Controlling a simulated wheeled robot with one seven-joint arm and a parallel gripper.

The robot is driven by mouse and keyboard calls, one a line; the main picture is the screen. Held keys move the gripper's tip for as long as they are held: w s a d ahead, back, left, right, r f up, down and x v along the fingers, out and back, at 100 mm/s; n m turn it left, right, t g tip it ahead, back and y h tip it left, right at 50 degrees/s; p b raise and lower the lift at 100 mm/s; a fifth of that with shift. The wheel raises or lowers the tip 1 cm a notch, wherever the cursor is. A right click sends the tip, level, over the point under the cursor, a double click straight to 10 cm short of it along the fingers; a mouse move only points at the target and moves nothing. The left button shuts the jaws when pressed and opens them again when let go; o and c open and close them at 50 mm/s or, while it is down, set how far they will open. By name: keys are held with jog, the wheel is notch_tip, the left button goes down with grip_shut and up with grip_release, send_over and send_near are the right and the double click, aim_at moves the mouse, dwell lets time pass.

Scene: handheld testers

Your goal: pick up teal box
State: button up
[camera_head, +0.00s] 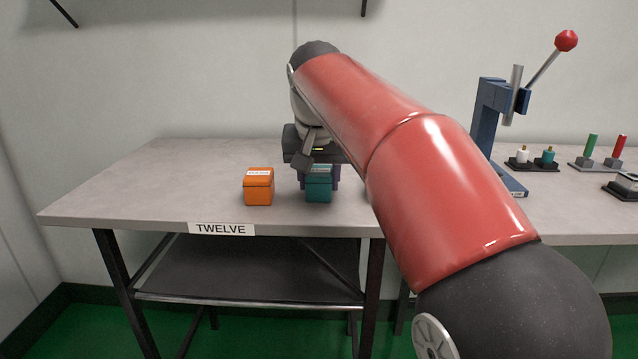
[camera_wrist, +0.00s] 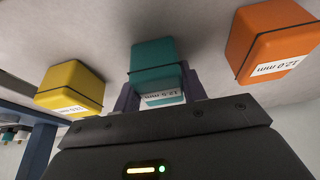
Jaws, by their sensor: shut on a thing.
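The teal box (camera_head: 318,187) stands near the front of the table, with a white label on it. In the wrist view the teal box (camera_wrist: 155,66) sits between the two purple fingers, and its label faces the camera. My gripper (camera_head: 319,183) is shut on the teal box, one finger on each side. I cannot tell whether the box is touching the table or slightly above it. My arm hides part of the table to the right of it.
An orange box (camera_head: 258,187) stands just left of the teal box. A yellow box (camera_wrist: 72,90) shows in the wrist view, on the other side. A blue lever press (camera_head: 492,115) and small fixtures (camera_head: 532,161) stand at the right. The table's left part is clear.

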aim_at(319, 170)
jog(key=shift+r, duration=0.15)
notch_tip(319, 170, up, 20)
jog(key=p, duration=1)
jog(key=shift+p, duration=0.3)
